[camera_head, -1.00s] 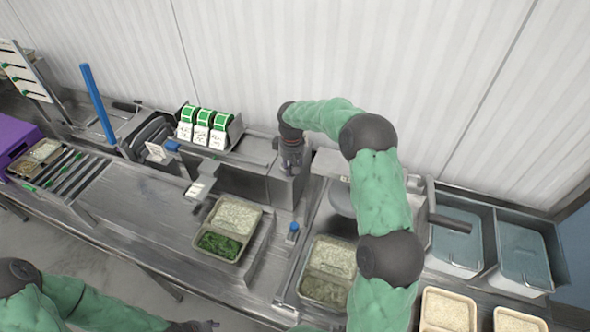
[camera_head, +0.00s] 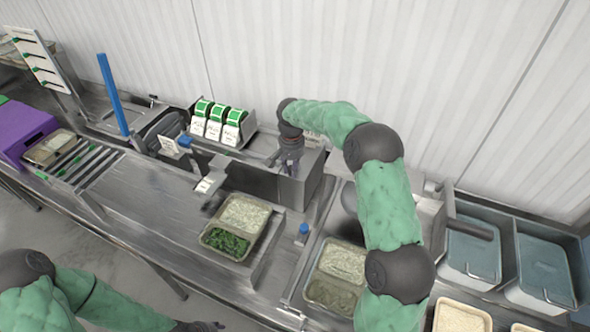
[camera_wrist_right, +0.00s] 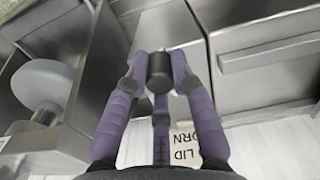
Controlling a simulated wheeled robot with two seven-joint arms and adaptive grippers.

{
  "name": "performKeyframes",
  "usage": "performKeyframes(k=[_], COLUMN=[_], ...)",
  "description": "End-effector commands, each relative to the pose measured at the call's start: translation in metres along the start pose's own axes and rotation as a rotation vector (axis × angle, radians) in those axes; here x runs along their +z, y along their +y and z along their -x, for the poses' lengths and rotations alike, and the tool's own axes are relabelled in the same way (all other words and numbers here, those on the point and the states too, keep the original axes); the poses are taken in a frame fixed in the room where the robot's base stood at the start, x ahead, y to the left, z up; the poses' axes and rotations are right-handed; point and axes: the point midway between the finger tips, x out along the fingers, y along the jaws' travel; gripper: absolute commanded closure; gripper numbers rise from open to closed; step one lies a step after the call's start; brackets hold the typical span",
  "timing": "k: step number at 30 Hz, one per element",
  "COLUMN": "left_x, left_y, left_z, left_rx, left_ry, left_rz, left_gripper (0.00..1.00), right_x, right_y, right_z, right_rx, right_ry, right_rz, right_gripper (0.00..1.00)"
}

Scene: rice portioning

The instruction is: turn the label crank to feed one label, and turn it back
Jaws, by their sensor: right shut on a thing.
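My right gripper (camera_head: 290,152) is at the top of the steel label machine box (camera_head: 299,184), at the back of the counter. In the right wrist view its purple fingers (camera_wrist_right: 160,78) are closed around the crank's dark cylindrical knob (camera_wrist_right: 158,72). The crank arm is mostly hidden by the gripper. A white label (camera_head: 206,185) shows at the plate left of the box. A two-part tray (camera_head: 203,237) with rice and chopped greens stands in front of it. My left gripper (camera_head: 205,326) is at the bottom edge, too cut off to read its jaws.
Another filled tray (camera_head: 306,294) sits right of a blue-capped post (camera_head: 303,231). Blue lidded bins (camera_head: 470,250) are at the right, a purple crate (camera_head: 22,133) at the far left. The counter left of the first tray is clear.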

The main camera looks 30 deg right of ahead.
Motion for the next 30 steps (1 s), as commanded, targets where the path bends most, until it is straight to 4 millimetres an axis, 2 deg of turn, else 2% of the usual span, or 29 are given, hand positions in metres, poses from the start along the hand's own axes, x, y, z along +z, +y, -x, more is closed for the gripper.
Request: performKeyframes(k=[8,22,23,25,30], left_x=[-0.0001,-0.0001,-0.0001,-0.0001,-0.0001], left_y=[-0.0007,-0.0008,-0.0008,-0.0008,-0.0008], left_z=[-0.002,-0.0021,-0.0021,-0.0021,-0.0021], left_rx=[0.0,0.0,0.0,0.0,0.0], left_ry=[0.0,0.0,0.0,0.0,0.0], left_rz=[0.0,0.0,0.0,0.0,0.0], left_gripper=[0.55,0.55,0.55,0.55,0.55], right_x=[0.0006,0.0005,0.0005,0.0004,-0.0002], right_y=[-0.0059,-0.0068,-0.0068,-0.0068,-0.0061], right_z=[-0.0008,-0.0006,-0.0006,-0.0006,-0.0003], right_rx=[-0.001,-0.001,-0.001,-0.001,-0.001], right_ry=[-0.002,-0.003,-0.003,-0.002,-0.001], right_rz=[-0.077,-0.089,-0.089,-0.088,-0.089], right_gripper=[1.0,1.0,0.72,0.53,0.51])
